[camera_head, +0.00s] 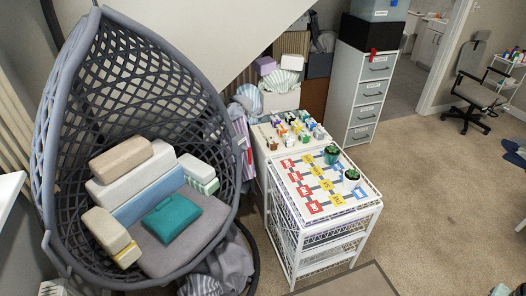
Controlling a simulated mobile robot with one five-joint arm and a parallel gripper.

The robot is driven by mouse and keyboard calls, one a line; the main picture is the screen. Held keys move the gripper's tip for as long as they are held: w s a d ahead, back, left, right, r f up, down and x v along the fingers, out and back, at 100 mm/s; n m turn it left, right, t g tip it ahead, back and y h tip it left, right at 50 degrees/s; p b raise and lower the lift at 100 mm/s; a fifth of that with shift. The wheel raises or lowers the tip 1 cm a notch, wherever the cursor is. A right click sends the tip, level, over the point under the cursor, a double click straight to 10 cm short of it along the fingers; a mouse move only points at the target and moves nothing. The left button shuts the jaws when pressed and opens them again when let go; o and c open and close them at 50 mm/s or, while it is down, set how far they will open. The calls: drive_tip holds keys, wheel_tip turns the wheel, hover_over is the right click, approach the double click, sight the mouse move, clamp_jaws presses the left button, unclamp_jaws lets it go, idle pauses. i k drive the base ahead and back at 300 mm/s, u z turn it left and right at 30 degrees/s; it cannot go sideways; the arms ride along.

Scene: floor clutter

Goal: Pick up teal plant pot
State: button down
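A small teal pot (332,158) with a green plant stands upright on top of the white wire cart (345,220), near its far right corner. A second small potted plant (352,176) with a darker pot stands on the same top, closer to the right edge. The two pots are a little apart. Coloured cards or labels (312,186) cover much of the cart top. My gripper is not in view.
A filing cabinet (366,90) stands at the back. Carpet (430,200) right of the cart is mostly clear.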

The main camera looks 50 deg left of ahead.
sight(332, 153)
drive_tip(key=u, duration=1.5)
drive_tip(key=i, duration=1)
drive_tip(key=u, duration=3.35)
drive_tip(key=k, duration=1.7)
